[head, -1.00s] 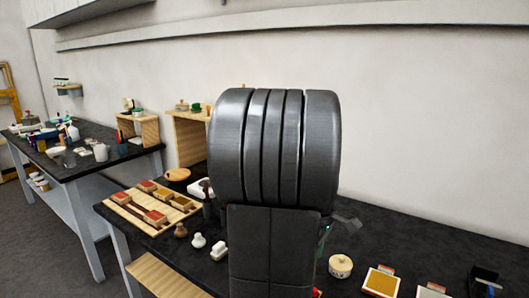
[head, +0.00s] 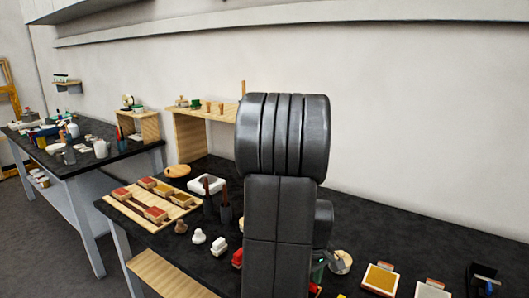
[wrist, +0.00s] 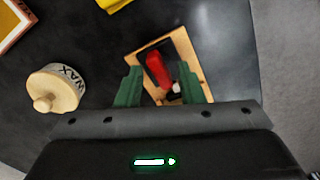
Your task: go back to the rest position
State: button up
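My gripper (wrist: 160,88) shows in the wrist view as two green fingers spread well apart. It is open, and nothing is clamped between the fingers. Below and between them lies a red object (wrist: 157,70) beside a small white piece, on a wooden board (wrist: 184,42). In the head view my dark arm stands upright in front of the bench and hides most of the gripper and the bench part behind it.
A round jar marked WAX (wrist: 54,90) stands left of the gripper. A framed ochre pad (head: 381,279) lies at the bench's right. A wooden tray of coloured blocks (head: 128,209) and a white box (head: 206,184) lie left of my arm. A wooden shelf (head: 188,140) stands behind.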

jog(key=m, duration=0.4)
jog(key=shift+m+p, duration=0.4)
jog(key=shift+m, duration=1.6)
